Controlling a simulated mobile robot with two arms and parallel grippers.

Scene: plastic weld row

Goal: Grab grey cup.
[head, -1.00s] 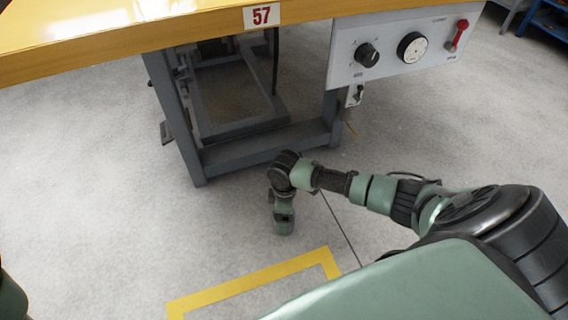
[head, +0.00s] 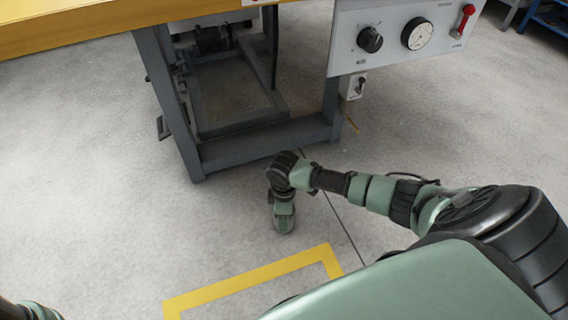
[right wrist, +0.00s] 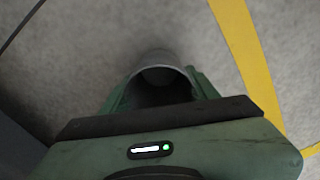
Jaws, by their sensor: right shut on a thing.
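The grey cup (right wrist: 158,62) shows in the right wrist view between the two green fingers of my right gripper (right wrist: 158,88). Its round grey rim and dark inside are partly covered by the gripper. My right gripper is shut on it. In the head view my right gripper (head: 284,214) points down over the concrete floor in front of the bench, and only a little of the cup shows below it. I cannot tell whether the cup touches the floor. Only a piece of my left arm shows at the bottom left, and its gripper is out of view.
A workbench with a yellow top (head: 90,22) and grey steel legs (head: 170,110) stands ahead. A control panel (head: 393,38) with knobs and a red lever hangs at its right. A yellow floor line (head: 250,273) lies close by. The floor on the left is clear.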

